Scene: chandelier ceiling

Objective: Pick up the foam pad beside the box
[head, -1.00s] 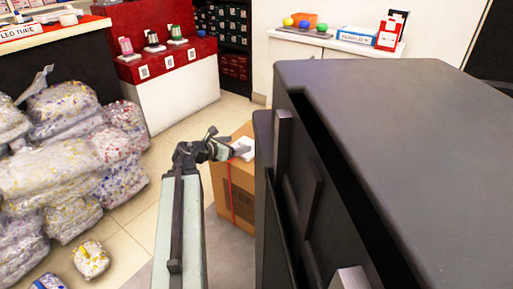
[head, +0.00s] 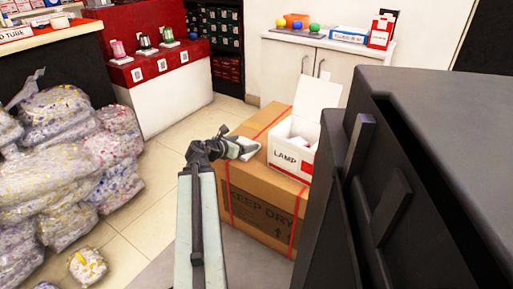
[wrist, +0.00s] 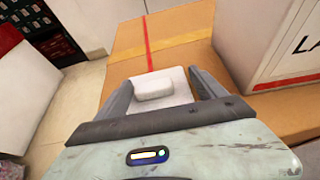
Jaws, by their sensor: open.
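The foam pad (wrist: 160,88) is a white square with a raised block on top, lying on the large cardboard box. In the head view the pad (head: 246,145) shows as a small white patch beside my gripper, partly hidden by it. The white LAMP box (head: 291,143) stands open to its right on the same cardboard; its side also shows in the wrist view (wrist: 288,50). My gripper (wrist: 160,85) is open, its two fingers to the left and right of the pad in the wrist view. I cannot tell whether they touch it.
A dark cabinet (head: 430,150) fills the right. Bags of bulbs (head: 60,150) are piled at left. A red and white display counter (head: 160,85) and a white cupboard (head: 310,70) stand behind.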

